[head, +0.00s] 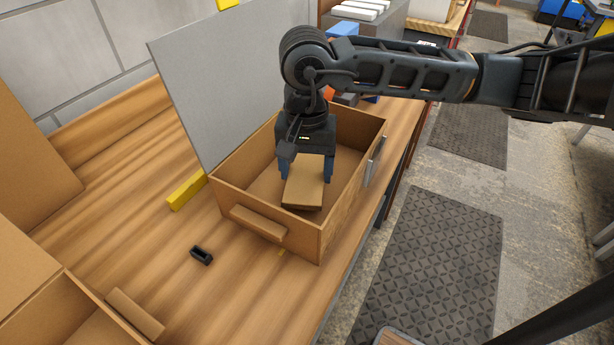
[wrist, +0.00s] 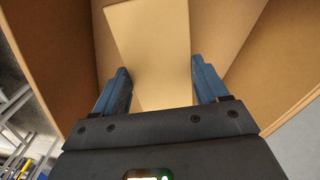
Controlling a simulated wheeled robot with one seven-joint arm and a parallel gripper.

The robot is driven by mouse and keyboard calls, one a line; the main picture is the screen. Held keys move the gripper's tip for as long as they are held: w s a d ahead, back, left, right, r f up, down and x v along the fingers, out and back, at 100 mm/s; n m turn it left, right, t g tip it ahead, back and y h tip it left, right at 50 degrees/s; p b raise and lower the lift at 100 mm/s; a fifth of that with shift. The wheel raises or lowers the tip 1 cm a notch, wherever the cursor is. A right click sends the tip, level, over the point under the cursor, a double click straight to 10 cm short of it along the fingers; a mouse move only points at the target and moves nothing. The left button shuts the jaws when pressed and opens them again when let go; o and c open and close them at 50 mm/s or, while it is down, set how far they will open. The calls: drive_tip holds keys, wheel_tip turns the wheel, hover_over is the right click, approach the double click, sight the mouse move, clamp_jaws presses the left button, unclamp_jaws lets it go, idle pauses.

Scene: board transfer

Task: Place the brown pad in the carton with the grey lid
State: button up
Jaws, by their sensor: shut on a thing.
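The brown pad (head: 304,183) is a flat tan block held between the blue fingers of my gripper (head: 305,170). In the wrist view the pad (wrist: 152,50) lies between the two fingers of my gripper (wrist: 162,88). My gripper points down inside the open carton (head: 335,222), with the pad within its walls in the head view. I cannot tell whether the pad touches the carton floor. The grey lid (head: 215,85) stands raised, tilted back at the carton's far left side. My arm hides part of the carton's back.
Another open carton (head: 75,315) is at the lower left, its brown lid (head: 30,130) raised. A small black part (head: 201,255) and a yellow block (head: 186,190) lie on the wooden table (head: 150,230). Blue and white items (head: 360,12) stand behind. The table's right edge is close to the carton.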

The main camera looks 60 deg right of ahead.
sight(306, 174)
drive_tip(key=shift+f, duration=1.7)
drive_tip(key=shift+f, duration=0.15)
drive_tip(key=o, duration=1)
drive_tip(key=shift+o, duration=0.2)
wheel_tip(306, 174, up, 12)
drive_tip(key=shift+r+b, duration=0.2)
drive_tip(key=shift+b, duration=0.25)
